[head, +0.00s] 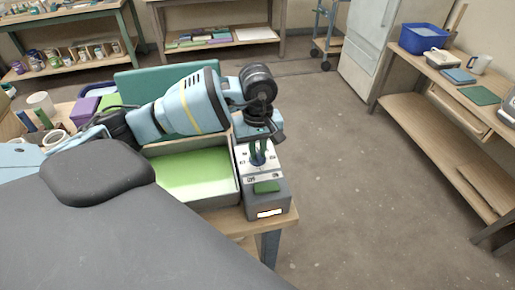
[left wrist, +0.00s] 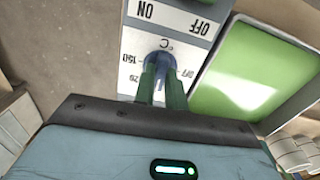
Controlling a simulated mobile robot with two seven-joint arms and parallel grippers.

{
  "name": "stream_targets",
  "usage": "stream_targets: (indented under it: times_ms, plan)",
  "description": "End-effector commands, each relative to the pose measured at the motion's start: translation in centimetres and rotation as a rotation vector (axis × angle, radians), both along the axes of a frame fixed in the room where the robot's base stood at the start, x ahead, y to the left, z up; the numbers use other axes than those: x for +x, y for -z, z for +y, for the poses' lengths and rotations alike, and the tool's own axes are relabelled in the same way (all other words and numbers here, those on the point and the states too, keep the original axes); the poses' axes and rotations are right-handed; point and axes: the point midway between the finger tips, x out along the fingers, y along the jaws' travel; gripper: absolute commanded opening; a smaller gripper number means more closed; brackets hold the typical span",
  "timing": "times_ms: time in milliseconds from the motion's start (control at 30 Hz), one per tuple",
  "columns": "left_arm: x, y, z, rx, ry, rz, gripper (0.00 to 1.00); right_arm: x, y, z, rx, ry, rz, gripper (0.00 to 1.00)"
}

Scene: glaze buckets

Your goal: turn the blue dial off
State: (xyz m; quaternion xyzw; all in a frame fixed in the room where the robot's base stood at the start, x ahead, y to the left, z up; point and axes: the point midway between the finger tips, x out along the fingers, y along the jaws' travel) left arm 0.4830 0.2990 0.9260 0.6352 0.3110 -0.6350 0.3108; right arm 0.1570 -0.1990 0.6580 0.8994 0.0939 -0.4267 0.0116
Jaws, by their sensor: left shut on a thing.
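The blue dial (left wrist: 160,59) sits on the pale face of a grey control box (head: 270,199), with markings "OFF", "150" and "°C" around it in the left wrist view. My left gripper (head: 258,158) reaches down onto the box from above. Its two green fingers (left wrist: 162,82) are shut on the dial and hide much of it, so I cannot tell exactly where it points. A second label reading "ON" and "OFF" shows farther along the box face. My right gripper is not in view.
A tray with a green inside (head: 238,176) stands directly left of the box. Cups, a purple box (head: 98,89) and other items crowd the table farther left. The box is at the table's right edge, with open floor beyond. A side bench (head: 455,95) stands right.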

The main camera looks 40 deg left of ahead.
Motion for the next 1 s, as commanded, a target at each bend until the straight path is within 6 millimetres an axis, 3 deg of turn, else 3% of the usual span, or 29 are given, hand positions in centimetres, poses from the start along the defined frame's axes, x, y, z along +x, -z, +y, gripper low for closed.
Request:
stream_targets:
  times_ms: [367, 1000]
  plan:
    - [0.0, -0.2, 0.1, 0.0, -0.272, -0.002, 0.0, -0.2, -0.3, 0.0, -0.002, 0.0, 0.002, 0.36]
    - [0.1, -0.4, 0.0, -0.003, -0.881, -0.003, 0.0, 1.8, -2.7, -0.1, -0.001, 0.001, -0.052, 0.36]
